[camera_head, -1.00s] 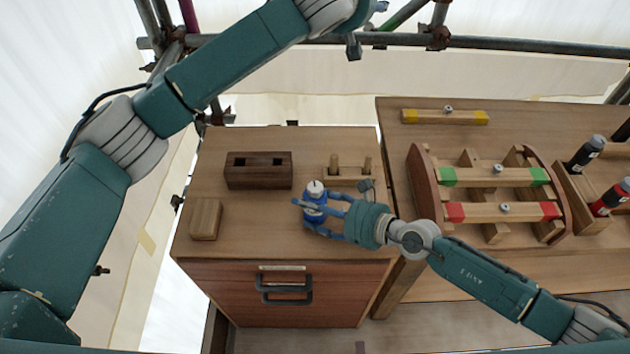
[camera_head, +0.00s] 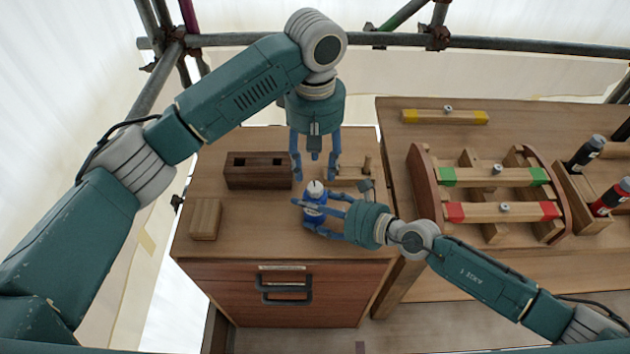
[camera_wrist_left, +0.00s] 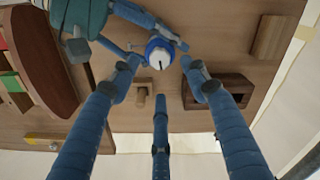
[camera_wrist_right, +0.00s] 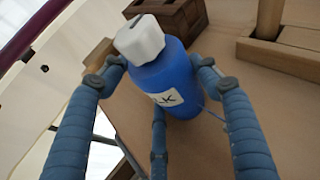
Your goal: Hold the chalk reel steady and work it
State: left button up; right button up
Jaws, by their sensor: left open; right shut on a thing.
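The chalk reel (camera_head: 315,197) is a blue bottle-shaped body with a white cap, standing upright on the small cabinet top. My right gripper (camera_head: 318,216) is shut around its body from the right; the right wrist view shows the reel (camera_wrist_right: 168,85) between the fingers, with part of a label and a thin blue line at its side. My left gripper (camera_head: 315,172) is open and empty, pointing down just behind and above the reel. In the left wrist view the reel's white cap (camera_wrist_left: 160,57) lies beyond the open fingertips, apart from them.
A dark wooden block with slots (camera_head: 258,182) stands left of my left gripper. A light wooden block (camera_head: 206,219) lies at the cabinet's left. A pegged wooden stand (camera_head: 350,172) is behind the reel. A curved wooden frame (camera_head: 418,180) sits on the right table.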

aim_at(315, 187)
pick_arm(q)
notch_tip(315, 187, down, 7)
jog(key=shift+r, duration=0.1)
dwell(0.3)
grip_shut()
